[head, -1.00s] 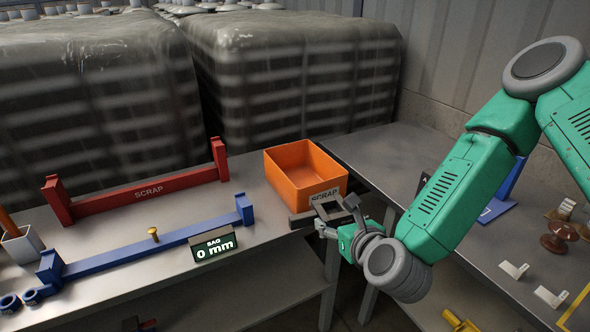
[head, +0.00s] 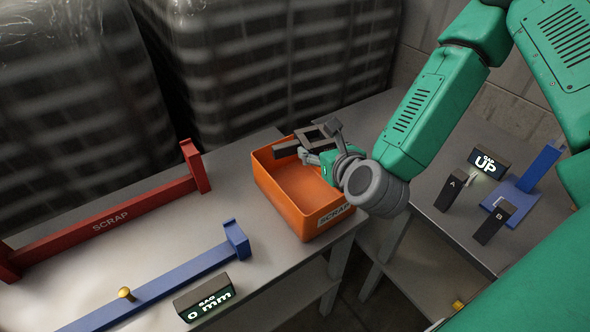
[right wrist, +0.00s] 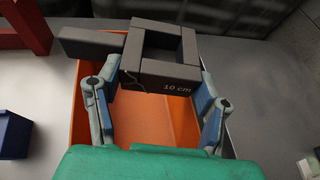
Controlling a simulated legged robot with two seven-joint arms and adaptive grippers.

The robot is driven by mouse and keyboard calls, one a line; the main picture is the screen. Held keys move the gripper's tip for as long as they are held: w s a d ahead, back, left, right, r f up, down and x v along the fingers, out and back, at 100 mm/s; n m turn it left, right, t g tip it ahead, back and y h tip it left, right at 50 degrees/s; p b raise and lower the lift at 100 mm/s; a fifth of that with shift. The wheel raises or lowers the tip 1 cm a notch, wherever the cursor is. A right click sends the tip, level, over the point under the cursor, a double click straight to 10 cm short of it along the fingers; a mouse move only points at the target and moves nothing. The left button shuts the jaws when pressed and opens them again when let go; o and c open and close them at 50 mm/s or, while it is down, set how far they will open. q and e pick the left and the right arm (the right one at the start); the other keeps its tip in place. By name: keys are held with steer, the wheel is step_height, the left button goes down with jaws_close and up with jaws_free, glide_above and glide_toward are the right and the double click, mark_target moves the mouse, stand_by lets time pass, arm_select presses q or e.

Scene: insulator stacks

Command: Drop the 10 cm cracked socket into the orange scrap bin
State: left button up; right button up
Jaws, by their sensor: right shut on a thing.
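The cracked socket (right wrist: 165,74) is a dark grey square frame marked "10 cm", with a crack line on its near face and an arm reaching out to the left. My right gripper (right wrist: 158,98) is shut on it, with a blue-padded finger on each side. In the head view my right gripper (head: 318,160) holds the socket (head: 290,150) above the far right part of the orange scrap bin (head: 300,190). The bin looks empty where its floor shows; its orange floor and walls also show below the socket in the right wrist view (right wrist: 155,118). My left gripper is not in view.
A red SCRAP gauge (head: 110,224) and a blue gauge (head: 180,276) with a brass knob lie left of the bin. A "SAG 0 mm" display (head: 205,297) stands in front. On the right table stand dark blocks A (head: 450,190) and B (head: 494,222), and an "UP" display (head: 488,163).

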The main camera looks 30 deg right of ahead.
steer(key=f+b, duration=0.2)
steer(key=f, duration=0.1)
steer(key=f+b, duration=0.2)
steer(key=f, duration=0.1)
steer(key=shift+d, duration=0.2)
steer(key=o, duration=1.3)
steer(key=shift+o, duration=1.3)
steer(key=r, duration=0.9)
steer(key=shift+d+r, duration=0.1)
steer(key=shift+d, duration=0.15)
steer(key=shift+d+r, duration=0.1)
steer(key=shift+r, duration=0.2)
